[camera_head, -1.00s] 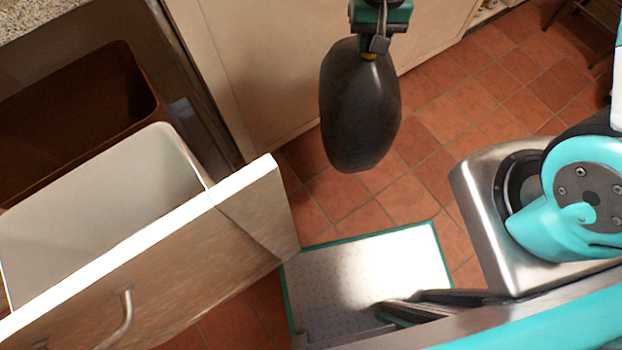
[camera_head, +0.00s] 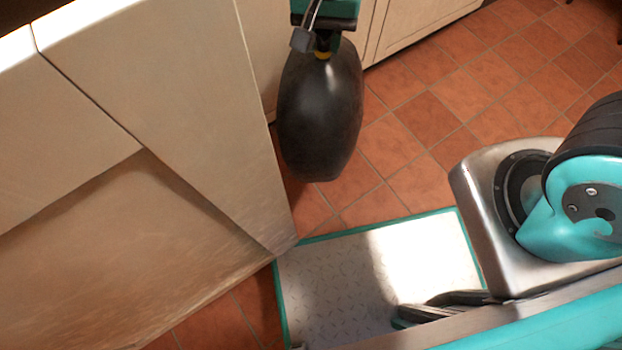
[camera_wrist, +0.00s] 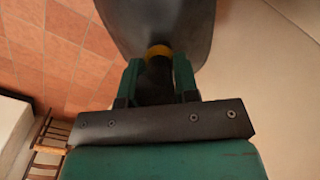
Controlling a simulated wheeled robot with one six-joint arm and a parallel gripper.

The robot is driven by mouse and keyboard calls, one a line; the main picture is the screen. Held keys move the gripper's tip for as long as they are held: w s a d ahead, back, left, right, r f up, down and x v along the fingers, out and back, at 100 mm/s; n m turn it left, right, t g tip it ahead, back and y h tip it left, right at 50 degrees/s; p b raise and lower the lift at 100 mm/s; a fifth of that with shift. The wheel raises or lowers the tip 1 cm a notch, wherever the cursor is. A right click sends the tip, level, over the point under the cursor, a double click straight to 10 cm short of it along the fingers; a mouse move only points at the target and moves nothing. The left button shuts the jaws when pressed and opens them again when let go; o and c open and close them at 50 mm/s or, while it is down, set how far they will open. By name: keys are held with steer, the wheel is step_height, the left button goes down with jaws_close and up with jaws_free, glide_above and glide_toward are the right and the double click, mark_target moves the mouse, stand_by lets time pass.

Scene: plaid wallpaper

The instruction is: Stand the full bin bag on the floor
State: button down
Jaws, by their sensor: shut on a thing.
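The full bin bag (camera_head: 320,115) is dark grey to black, rounded, with a yellow tie at its neck. It hangs upright below my gripper (camera_head: 322,38) at the top of the head view, in front of the pale cabinets. My gripper (camera_wrist: 158,85) is shut on the bag's neck, just beside the yellow tie in the wrist view, where part of the bag (camera_wrist: 160,22) also shows. The red-brown tiled floor (camera_head: 415,130) lies beyond and around the bag. I cannot tell the exact gap between the bag's bottom and the floor.
A large pale cabinet front (camera_head: 130,200) fills the left of the head view, close to the bag. More cabinet doors (camera_head: 410,25) line the back. Tiled floor is open to the right of the bag. A wooden chair (camera_wrist: 48,140) shows in the wrist view.

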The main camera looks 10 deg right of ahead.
mark_target(310, 66)
steer(key=shift+s+a+f+b, duration=0.3)
steer(key=shift+a+f+b, duration=0.35)
steer(key=shift+f+b, duration=0.3)
steer(key=shift+s+a+f+b, duration=0.3)
steer(key=shift+a+f+b, duration=0.35)
steer(key=shift+f+b, duration=0.3)
step_height(310, 66, down, 20)
steer(key=b, duration=1)
steer(key=c, duration=0.9)
jaws_free()
steer(key=shift+b, duration=0.3)
steer(key=shift+o, duration=0.2)
